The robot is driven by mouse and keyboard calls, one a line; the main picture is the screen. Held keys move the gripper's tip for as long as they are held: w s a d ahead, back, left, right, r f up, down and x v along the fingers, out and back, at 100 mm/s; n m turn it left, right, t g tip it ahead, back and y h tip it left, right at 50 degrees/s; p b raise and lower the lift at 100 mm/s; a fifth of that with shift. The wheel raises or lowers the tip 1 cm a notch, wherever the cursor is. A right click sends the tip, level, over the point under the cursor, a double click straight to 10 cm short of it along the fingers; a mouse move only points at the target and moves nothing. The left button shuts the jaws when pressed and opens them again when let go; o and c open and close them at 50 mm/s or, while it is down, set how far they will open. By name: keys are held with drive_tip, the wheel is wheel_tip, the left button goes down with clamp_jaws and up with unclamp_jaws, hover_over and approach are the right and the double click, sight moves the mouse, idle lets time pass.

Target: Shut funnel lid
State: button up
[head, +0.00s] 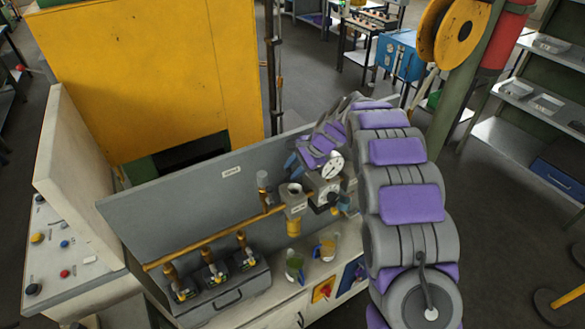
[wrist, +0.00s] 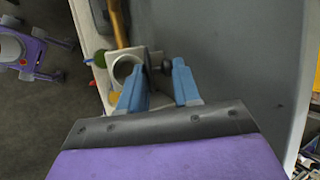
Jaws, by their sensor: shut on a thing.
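The funnel (head: 294,203) is a grey square box on the brass pipe in front of the grey panel, and its top shows a dark opening. In the wrist view the funnel (wrist: 117,71) shows its round mouth uncovered, by the left finger. My gripper (head: 293,165) is just above and behind the funnel in the head view. In the wrist view its blue fingers (wrist: 155,68) stand a little apart, on either side of the small grey lid (wrist: 156,60) at the funnel's edge. The lid is seen nearly edge-on and is partly hidden. The gripper is shut on it.
The grey panel (head: 190,195) stands close behind the funnel. A brass pipe (head: 215,238) with several valves runs left. A round gauge (head: 333,165) and grey block are close on the right. Beakers (head: 295,265) stand on the bench below.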

drive_tip(key=shift+w+d+r, duration=0.1)
drive_tip(key=o, duration=0.9)
drive_tip(key=shift+d, duration=0.2)
drive_tip(key=shift+r, duration=0.15)
drive_tip(key=b+v, duration=0.2)
drive_tip(key=v, duration=1.5)
